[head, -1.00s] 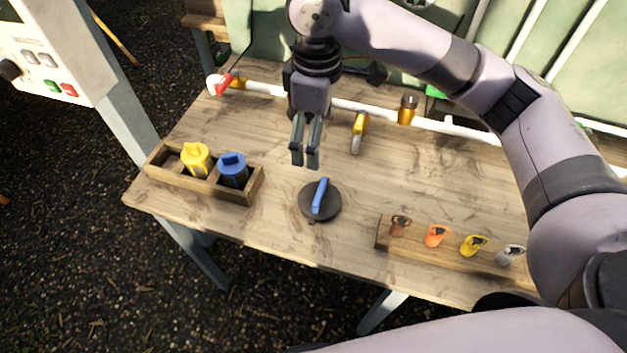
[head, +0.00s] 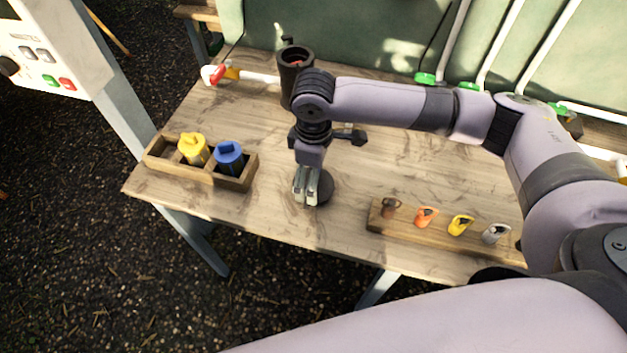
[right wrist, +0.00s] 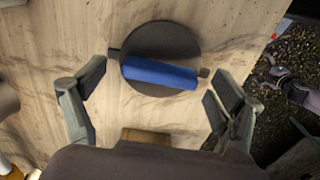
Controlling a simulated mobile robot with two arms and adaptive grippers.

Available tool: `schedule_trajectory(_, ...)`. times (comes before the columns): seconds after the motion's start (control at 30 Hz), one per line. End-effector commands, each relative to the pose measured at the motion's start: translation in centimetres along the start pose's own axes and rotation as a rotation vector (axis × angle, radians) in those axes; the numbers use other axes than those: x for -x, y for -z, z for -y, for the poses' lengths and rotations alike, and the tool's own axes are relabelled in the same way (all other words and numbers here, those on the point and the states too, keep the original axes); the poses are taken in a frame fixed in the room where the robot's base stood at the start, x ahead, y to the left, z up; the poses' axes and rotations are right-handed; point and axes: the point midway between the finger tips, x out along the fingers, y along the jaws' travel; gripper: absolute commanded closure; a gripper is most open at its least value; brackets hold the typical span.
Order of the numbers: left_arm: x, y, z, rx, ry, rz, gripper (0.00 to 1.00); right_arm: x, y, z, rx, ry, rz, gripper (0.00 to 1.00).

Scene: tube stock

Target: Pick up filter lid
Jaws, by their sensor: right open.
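The filter lid is a dark round disc (head: 325,186) with a blue bar handle, lying on the wooden table. In the right wrist view the lid (right wrist: 160,40) and its blue handle (right wrist: 158,73) show in full. My right gripper (head: 312,198) is over the lid, pointing down, and hides the handle in the head view. In the right wrist view its fingers (right wrist: 156,88) are spread apart, one toward each end of the handle, with nothing held. I cannot tell whether the fingertips touch the lid. My left gripper is in neither view.
A wooden box (head: 217,180) with a yellow cartridge (head: 193,150) and a blue cartridge (head: 229,158) stands left. A wooden rack (head: 430,240) with several coloured tags is right. A black cylinder (head: 293,80) stands behind my arm. The table's front edge is close to the lid.

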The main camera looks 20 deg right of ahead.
Motion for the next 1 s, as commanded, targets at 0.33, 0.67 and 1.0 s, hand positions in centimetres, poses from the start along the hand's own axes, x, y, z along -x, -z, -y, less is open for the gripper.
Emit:
schedule_trajectory(0.33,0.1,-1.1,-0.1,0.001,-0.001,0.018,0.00,-1.0,0.0,0.0,0.002,-0.001,-0.001,0.12)
schedule_trajectory(0.67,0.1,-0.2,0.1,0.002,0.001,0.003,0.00,-1.0,0.0,0.0,0.001,-0.001,-0.001,0.34)
schedule_trajectory(1.0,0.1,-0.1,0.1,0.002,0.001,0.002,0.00,-1.0,0.0,0.0,0.001,-0.001,-0.001,0.56)
